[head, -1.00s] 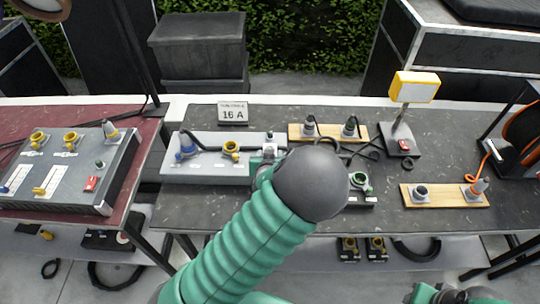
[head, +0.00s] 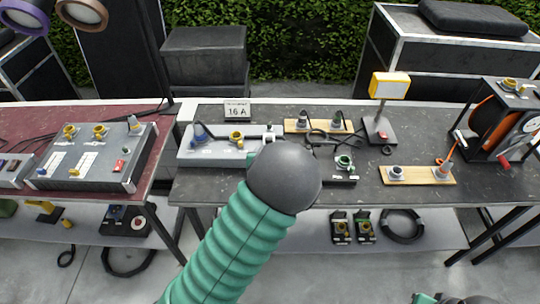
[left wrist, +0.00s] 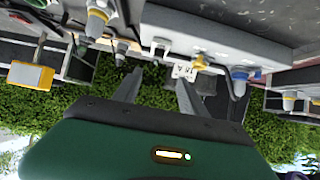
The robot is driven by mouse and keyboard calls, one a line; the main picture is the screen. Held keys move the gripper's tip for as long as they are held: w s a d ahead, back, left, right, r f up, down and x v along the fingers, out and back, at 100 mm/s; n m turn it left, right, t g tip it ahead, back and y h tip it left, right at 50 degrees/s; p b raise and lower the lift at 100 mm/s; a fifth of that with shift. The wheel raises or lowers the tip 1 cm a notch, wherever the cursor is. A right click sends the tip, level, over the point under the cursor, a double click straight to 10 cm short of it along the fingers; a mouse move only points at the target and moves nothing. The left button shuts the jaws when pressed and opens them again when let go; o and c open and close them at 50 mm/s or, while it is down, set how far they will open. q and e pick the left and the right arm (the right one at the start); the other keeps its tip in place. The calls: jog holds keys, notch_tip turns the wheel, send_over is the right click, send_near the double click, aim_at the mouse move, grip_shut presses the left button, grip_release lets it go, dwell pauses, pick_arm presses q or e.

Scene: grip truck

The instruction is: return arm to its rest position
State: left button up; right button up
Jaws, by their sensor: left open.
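My left arm, green and ribbed with a dark ball joint, reaches from the bottom of the head view over the front edge of the dark table (head: 440,192). The ball hides most of what lies beyond it, including my left gripper. In the left wrist view my left gripper (left wrist: 157,92) shows two grey fingers spread apart with nothing between them. A grey socket box (head: 212,158) with blue and yellow connectors stands beyond the arm. Only a green sliver at the bottom right of the head view may belong to my right arm; its gripper is not seen.
A reddish table (head: 30,130) at left carries a grey panel box (head: 105,180). On the dark table are a 16 A sign (head: 237,111), wooden socket boards (head: 425,176), a yellow lamp (head: 390,85) and an orange cable reel (head: 490,128). Grey floor lies in front.

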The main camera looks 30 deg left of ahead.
pick_arm(q)
jog(key=s+d+m+g+h, duration=0.3)
jog(key=s+d, duration=0.5)
jog(key=s, duration=0.4)
jog(key=s+d+m+g+h, duration=0.2)
jog(key=s+d+m+g, duration=0.1)
jog(key=s+d, duration=0.5)
jog(key=s+g, duration=0.1)
jog(key=s, duration=0.2)
jog(key=shift+s+h, duration=0.4)
pick_arm(e)
jog(key=shift+w+d, duration=0.1)
pick_arm(q)
jog(key=shift+w+a, duration=0.1)
jog(key=shift+a, duration=0.15)
pick_arm(e)
jog(key=shift+w+a, duration=0.1)
jog(key=shift+a, duration=0.25)
pick_arm(q)
jog(key=shift+d, duration=0.25)
pick_arm(e)
jog(key=shift+d, duration=0.25)
pick_arm(q)
jog(key=shift+a, duration=0.15)
pick_arm(e)
jog(key=shift+a, duration=0.15)
